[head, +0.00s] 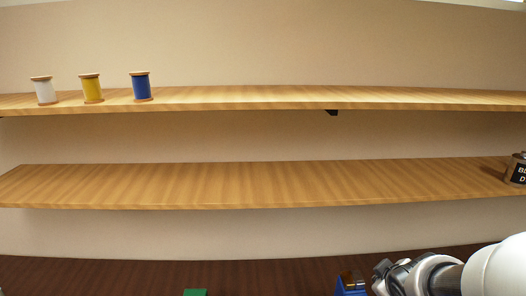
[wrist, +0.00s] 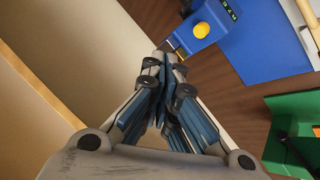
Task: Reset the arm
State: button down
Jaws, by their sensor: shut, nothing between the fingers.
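In the wrist view my gripper (wrist: 165,62) points away from the camera, its fingers closed together with nothing visible between them. In the head view my arm shows at the bottom right, with my gripper (head: 381,281) low over the dark brown bench. The fingertips are small there and partly cut off by the frame's edge.
A blue object (head: 350,285) stands beside my gripper; it has a yellow knob in the wrist view (wrist: 214,23). A green object (wrist: 290,115) is nearby. Two wooden shelves hold white (head: 45,91), yellow (head: 92,88) and blue (head: 141,86) spools and a dark tin (head: 516,171).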

jog(key=s+a+f+m+g+y+b, duration=0.1)
jog(key=s+a+m+b, duration=0.2)
jog(key=s+a, duration=0.4)
jog(key=s+a+f+m+g+y+b, duration=0.1)
jog(key=s+a+b, duration=0.4)
jog(key=s, duration=0.9)
jog(key=shift+a+f+m+g+y+b, duration=0.35)
jog(key=shift+a+m+g, duration=0.25)
jog(key=shift+a+m, duration=0.55)
